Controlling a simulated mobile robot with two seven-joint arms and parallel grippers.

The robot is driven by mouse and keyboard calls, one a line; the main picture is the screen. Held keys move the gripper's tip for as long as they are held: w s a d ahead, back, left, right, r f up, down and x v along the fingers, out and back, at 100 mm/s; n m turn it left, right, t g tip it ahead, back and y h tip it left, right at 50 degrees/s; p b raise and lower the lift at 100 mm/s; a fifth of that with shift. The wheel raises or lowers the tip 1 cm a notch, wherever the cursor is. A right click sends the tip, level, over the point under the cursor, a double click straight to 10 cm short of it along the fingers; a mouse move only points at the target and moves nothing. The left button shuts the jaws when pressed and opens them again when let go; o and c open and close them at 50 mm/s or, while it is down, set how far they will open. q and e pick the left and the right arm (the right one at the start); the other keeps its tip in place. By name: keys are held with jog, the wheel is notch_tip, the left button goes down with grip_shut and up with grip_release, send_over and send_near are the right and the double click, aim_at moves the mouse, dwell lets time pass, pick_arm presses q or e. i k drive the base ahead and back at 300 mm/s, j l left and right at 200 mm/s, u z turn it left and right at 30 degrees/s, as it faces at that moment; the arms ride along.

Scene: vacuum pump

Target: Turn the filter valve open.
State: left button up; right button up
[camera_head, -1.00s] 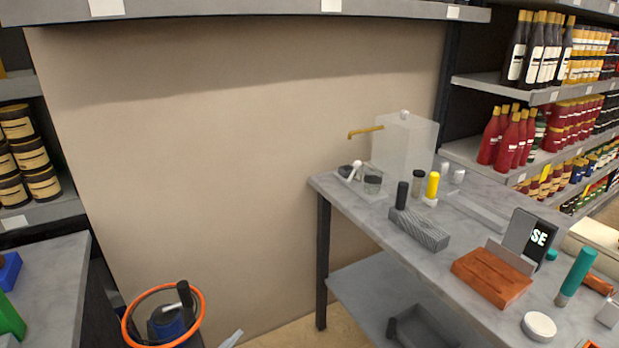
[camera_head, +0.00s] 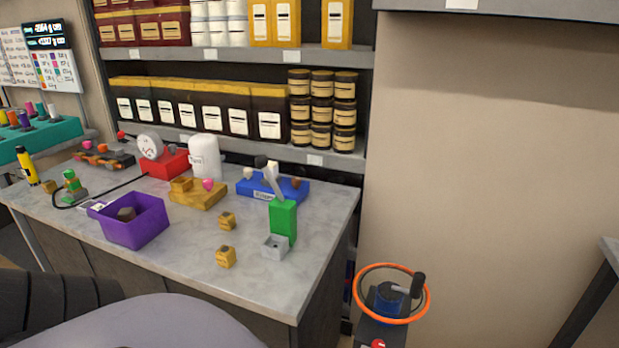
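No part is plainly marked as the filter valve. A blue base (camera_head: 292,191) with a small label too small to read sits at the right of the left-hand workbench. It carries small knobs, one brown and one white. A grey lever (camera_head: 273,183) with a dark end slants up above a green upright block (camera_head: 283,222) in front of it; I cannot tell which piece the lever belongs to. A red unit (camera_head: 167,163) with a round white gauge (camera_head: 150,146) stands beside a white canister (camera_head: 205,157). Neither of my grippers is in view.
The workbench (camera_head: 200,263) also holds a purple bin (camera_head: 135,222), a yellow base (camera_head: 198,195), small yellow blocks (camera_head: 226,256) and a grey box (camera_head: 276,247). Stocked shelves (camera_head: 235,57) stand behind.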

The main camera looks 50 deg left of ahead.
aim_at(248, 173)
jog(key=u, duration=1.85)
jog(key=j+z, duration=0.1)
jog(key=z, duration=0.5)
jog(key=j+z, duration=0.3)
jog(key=k+j+z, duration=0.1)
jog(key=j+z, duration=0.15)
jog(key=j, duration=0.15)
jog(key=k+j+z, duration=0.1)
jog(key=j, duration=0.3)
jog(key=j+z, duration=0.1)
jog(key=j, duration=0.25)
jog(key=k, duration=0.05)
